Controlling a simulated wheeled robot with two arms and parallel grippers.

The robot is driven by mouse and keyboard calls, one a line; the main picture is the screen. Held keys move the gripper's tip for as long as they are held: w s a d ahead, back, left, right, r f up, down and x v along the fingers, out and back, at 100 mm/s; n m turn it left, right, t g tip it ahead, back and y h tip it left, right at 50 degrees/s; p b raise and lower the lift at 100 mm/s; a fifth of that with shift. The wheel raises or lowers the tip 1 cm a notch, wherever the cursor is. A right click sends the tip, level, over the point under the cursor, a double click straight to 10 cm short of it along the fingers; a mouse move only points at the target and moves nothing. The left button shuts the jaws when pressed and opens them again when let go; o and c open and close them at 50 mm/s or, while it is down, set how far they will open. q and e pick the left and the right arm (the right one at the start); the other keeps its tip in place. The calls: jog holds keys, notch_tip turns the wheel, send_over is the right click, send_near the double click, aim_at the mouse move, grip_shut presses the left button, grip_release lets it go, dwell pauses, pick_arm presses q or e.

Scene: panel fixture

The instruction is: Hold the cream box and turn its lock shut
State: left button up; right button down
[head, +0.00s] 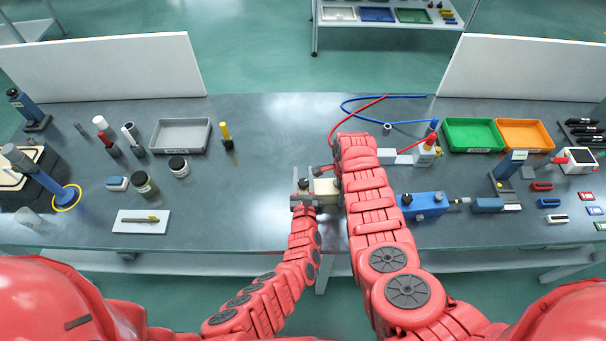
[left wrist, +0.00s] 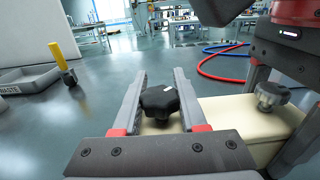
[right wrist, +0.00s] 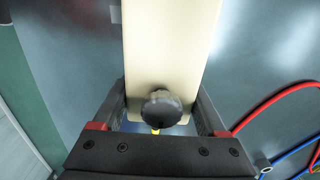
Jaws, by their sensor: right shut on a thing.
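The cream box (head: 325,187) is at the middle of the bench, partly hidden by my arms in the head view. In the left wrist view the box (left wrist: 237,122) carries a black star-shaped knob (left wrist: 160,101) at one end and a smaller grey knob (left wrist: 272,94) at the other. My left gripper (left wrist: 161,76) is open, with a finger on each side of the black knob; whether they touch it I cannot tell. My right gripper (right wrist: 164,100) is shut across the box (right wrist: 168,45), near the grey knob (right wrist: 162,108).
A blue box (head: 424,206) lies right of my right arm. Red and blue hoses (head: 372,108) curl behind it. A grey tray (head: 180,135) and several bottles stand left; green (head: 472,135) and orange (head: 524,134) trays stand right. The bench between the grey tray and my left gripper is mostly clear.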

pick_arm(q)
grip_shut()
jog(key=shift+m+h, duration=0.3)
jog(key=shift+h, duration=0.1)
jog(key=m+h, duration=0.1)
jog(key=h, duration=0.1)
jog(key=d+m+h, duration=0.1)
jog(key=m+h, duration=0.1)
jog(key=shift+s+g+h, duration=0.1)
jog(key=shift+g+h, duration=0.2)
jog(key=shift+h, duration=0.1)
jog(key=shift+s+d+f+m+g+h, duration=0.15)
jog(key=shift+s+f+m+g+h, duration=0.2)
jog(key=shift+m+h, duration=0.25)
jog(key=shift+s+d+f+m+g+h, duration=0.1)
jog(key=shift+s+f+m+g+h, duration=0.25)
jog(key=shift+h, duration=0.45)
pick_arm(e)
jog(key=shift+r, duration=0.1)
pick_arm(q)
jog(key=shift+w+d+r+m+g+h, duration=0.15)
jog(key=shift+w+r+m+g+h, duration=0.1)
jog(key=shift+m+h, duration=0.35)
jog(key=shift+w+d+r+m+g+h, duration=0.15)
jog(key=shift+r+m+g+h, duration=0.15)
jog(key=shift+h, duration=0.4)
jog(key=shift+w+r, duration=0.15)
jog(key=shift+r, duration=0.15)
pick_arm(e)
jog(key=shift+s, duration=0.1)
